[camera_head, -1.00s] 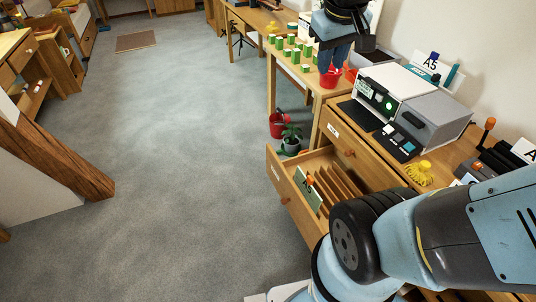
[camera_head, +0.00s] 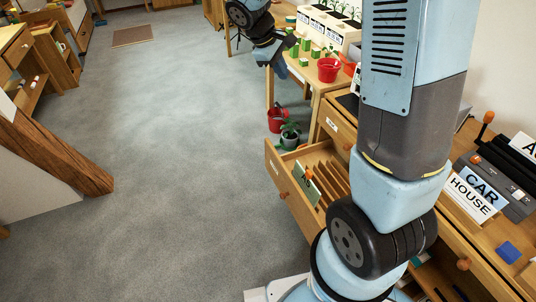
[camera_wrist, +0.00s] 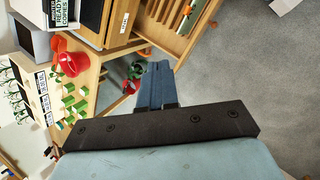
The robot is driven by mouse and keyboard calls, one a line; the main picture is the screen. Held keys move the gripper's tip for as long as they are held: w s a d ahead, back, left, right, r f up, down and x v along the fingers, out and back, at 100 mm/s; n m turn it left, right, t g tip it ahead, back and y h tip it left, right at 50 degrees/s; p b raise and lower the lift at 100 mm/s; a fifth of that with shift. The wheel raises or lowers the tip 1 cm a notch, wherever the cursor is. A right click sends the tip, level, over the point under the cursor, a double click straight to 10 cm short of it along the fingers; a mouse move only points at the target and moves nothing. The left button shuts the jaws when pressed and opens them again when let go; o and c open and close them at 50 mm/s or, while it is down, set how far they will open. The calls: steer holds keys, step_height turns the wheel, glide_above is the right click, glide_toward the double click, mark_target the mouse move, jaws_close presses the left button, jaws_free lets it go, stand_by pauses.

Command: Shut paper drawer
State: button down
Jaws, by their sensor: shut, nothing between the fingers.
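The paper drawer (camera_head: 292,196) stands pulled out of the wooden cabinet, under the worktop. Upright wooden dividers and a green A5 card (camera_head: 305,184) show inside it, and orange knobs are on its front. In the wrist view the open drawer (camera_wrist: 178,40) with its dividers is at the top centre, partly cut off by the frame. My gripper (camera_head: 280,68) is shut and empty, beyond the drawer near the plant table's left edge. Its blue fingers (camera_wrist: 157,68) also show in the wrist view, apart from the drawer. My arm hides part of the cabinet.
The plant table (camera_head: 306,72) holds a red pot (camera_head: 329,70) and green blocks. A red bucket (camera_head: 277,121) and a potted plant (camera_head: 290,134) stand on the floor between table and drawer. The carpet (camera_head: 170,170) left of the drawer is clear.

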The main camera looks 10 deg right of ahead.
steer(key=w+a+f+n+h, duration=0.1)
steer(key=w+a+f+n, duration=0.25)
steer(key=f, duration=0.55)
steer(key=w+a+f+n+h, duration=0.1)
steer(key=w+a+f+n, duration=0.3)
steer(key=f, duration=0.6)
steer(key=n+h, duration=0.2)
steer(key=n, duration=0.2)
glide_toward(274, 155)
steer(key=a+f+x, duration=0.1)
steer(key=x, duration=0.4)
steer(key=shift+s+d+r+t, duration=0.1)
steer(key=shift+d+t, duration=0.1)
steer(key=shift+d, duration=0.25)
steer(key=shift+s+d+r+t, duration=0.1)
steer(key=shift+d+t, duration=0.1)
steer(key=shift+d, duration=0.25)
